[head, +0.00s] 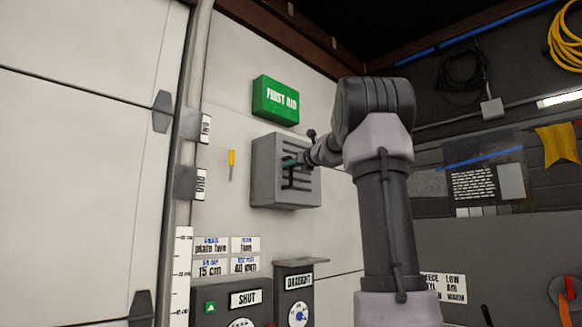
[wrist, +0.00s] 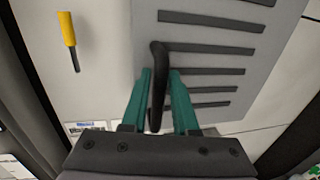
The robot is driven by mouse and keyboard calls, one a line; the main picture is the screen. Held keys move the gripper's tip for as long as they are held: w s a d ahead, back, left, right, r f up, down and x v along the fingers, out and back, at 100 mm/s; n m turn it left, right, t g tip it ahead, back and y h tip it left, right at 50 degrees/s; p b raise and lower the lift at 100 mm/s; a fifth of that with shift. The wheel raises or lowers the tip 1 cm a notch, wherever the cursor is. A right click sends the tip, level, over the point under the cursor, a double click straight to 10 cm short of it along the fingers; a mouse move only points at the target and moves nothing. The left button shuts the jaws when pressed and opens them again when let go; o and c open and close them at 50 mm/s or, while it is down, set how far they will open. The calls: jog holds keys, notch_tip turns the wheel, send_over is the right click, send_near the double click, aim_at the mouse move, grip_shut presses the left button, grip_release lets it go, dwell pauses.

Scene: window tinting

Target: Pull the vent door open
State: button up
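The vent door (head: 272,185) is a grey box front with dark slats on the white wall, below the green first aid box. It looks closed. In the wrist view its slatted face (wrist: 225,58) fills the upper right. A dark, bent bar handle (wrist: 157,62) stands out from it. My gripper (wrist: 161,75) has its two teal fingers close on either side of the handle, with the bar between them; it looks shut on it. In the head view my gripper (head: 290,162) is at the door's face, and my arm comes in from the right.
A yellow-handled tool (head: 232,160) hangs left of the vent; it also shows in the wrist view (wrist: 67,32). The first aid box (head: 276,100) is just above. Control boxes (head: 232,298) stand below. A pole (head: 182,130) runs up the left.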

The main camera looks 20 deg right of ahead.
grip_shut()
dwell(1.2)
